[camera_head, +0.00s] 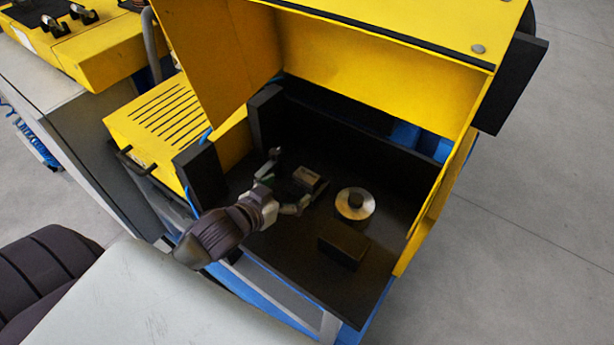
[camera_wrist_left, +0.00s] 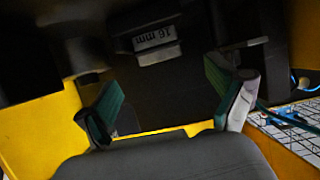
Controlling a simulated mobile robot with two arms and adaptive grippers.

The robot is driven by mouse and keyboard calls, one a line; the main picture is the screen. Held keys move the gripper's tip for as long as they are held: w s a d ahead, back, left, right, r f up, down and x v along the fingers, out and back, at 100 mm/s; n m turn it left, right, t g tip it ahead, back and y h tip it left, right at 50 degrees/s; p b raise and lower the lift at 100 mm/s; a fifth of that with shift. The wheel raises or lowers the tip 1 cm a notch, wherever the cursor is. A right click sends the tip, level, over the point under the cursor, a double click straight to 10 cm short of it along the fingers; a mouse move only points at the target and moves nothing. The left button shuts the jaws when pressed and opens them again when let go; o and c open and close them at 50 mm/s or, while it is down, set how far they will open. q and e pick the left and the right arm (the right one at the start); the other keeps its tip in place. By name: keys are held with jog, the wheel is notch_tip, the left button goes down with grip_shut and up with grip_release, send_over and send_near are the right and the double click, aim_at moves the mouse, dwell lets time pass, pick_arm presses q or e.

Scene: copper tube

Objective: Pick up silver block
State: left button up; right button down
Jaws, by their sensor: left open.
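A small block with a grey labelled face (camera_head: 307,178), which I take to be the silver block, lies on the dark floor of the yellow machine enclosure. In the left wrist view the block (camera_wrist_left: 157,38) shows a label reading "16 mm". My left gripper (camera_head: 297,171) reaches into the enclosure from the left, with its fingers spread. In the left wrist view the open gripper (camera_wrist_left: 166,80) has the block ahead, between the directions of its two fingers. I see nothing held. Whether the fingers touch the block cannot be told. My right gripper is not in view.
A dark box (camera_head: 343,244) stands nearer the front. Yellow walls (camera_head: 340,62) and dark panels (camera_head: 345,130) bound the back and sides. The enclosure floor at front right is clear.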

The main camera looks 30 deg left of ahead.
aim_at(306, 175)
pick_arm(q)
jog(key=x, duration=0.2)
jog(key=shift+w, duration=0.3)
jog(key=shift+w+d+f, duration=0.1)
jog(key=shift+w+f, duration=0.05)
jog(key=shift+w, duration=0.05)
jog(key=shift+w+d+p, duration=0.1)
jog(key=shift+w+p, duration=0.6)
jog(key=shift+w, duration=0.1)
jog(key=x, duration=0.3)
jog(key=shift+w+p, duration=0.15)
jog(key=shift+p, duration=0.25)
jog(key=shift+w+f, duration=0.1)
jog(key=shift+w, duration=0.05)
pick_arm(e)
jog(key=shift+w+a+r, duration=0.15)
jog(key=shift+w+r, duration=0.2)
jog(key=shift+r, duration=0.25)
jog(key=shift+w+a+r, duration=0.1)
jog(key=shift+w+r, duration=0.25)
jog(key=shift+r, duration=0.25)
pick_arm(q)
jog(key=c, duration=1.8)
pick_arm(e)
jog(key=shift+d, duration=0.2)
